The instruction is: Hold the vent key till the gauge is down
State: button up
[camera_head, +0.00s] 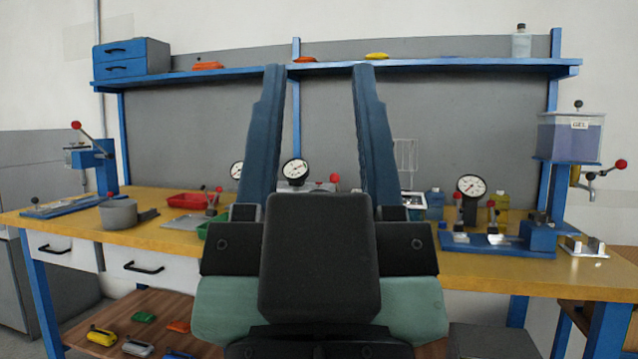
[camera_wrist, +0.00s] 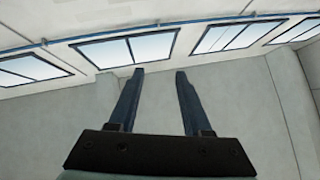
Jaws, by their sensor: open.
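My gripper (camera_head: 318,70) stands upright in front of the bench, its two blue fingers apart with nothing between them. In the wrist view my gripper (camera_wrist: 160,71) is also open and empty, facing a wall with windows. A white round gauge (camera_head: 295,169) shows between the fingers at the back of the bench. A second gauge (camera_head: 237,170) is partly covered by the left finger. A third gauge (camera_head: 470,186) stands right of the fingers, by the blue fixture. The needles are too small to read. I cannot tell which part is the vent key; my gripper hides the bench middle.
The yellow bench (camera_head: 80,222) carries a blue lever press (camera_head: 104,165), a grey pot (camera_head: 118,213), a red tray (camera_head: 187,200) and a blue fixture (camera_head: 490,243). A gel tank (camera_head: 571,137) stands right. A blue shelf (camera_head: 440,66) spans above. A lower shelf holds several coloured parts.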

jog(key=shift+r+p, duration=0.4)
jog(key=c, duration=0.5)
notch_tip(320, 180, up, 40)
jog(key=p, duration=3.9)
jog(key=shift+f, duration=0.25)
grip_shut()
jog(key=shift+f, duration=0.15)
jog(key=shift+w, duration=0.1)
